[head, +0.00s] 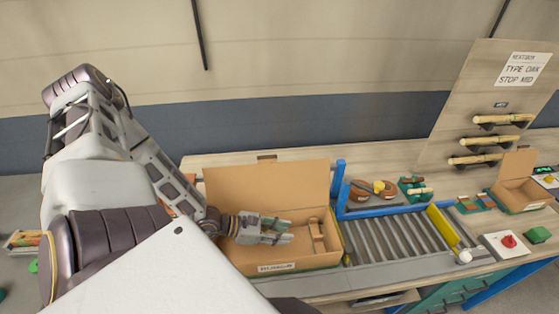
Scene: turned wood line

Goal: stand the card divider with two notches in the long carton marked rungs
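A long brown carton (328,259) stands open on the bench, its back flap raised and a small white label on its front; the print is too small to read for certain. A brown card piece (317,236), which looks like the divider, is upright inside at the carton's right end; I cannot make out its notches. My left gripper (290,232) reaches into the carton from the left. Its fingers look apart and empty, pointing right, with their tips a little left of the card. My arm hides the carton's left end. My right gripper is not in view.
A roller conveyor (395,238) with a blue rail and yellow stop (442,226) is right of the carton. Behind it are brown coils (368,189) and a green holder (412,188). A smaller open carton (522,192), a red button box (508,242) and a pegboard of turned rods (478,159) stand farther right.

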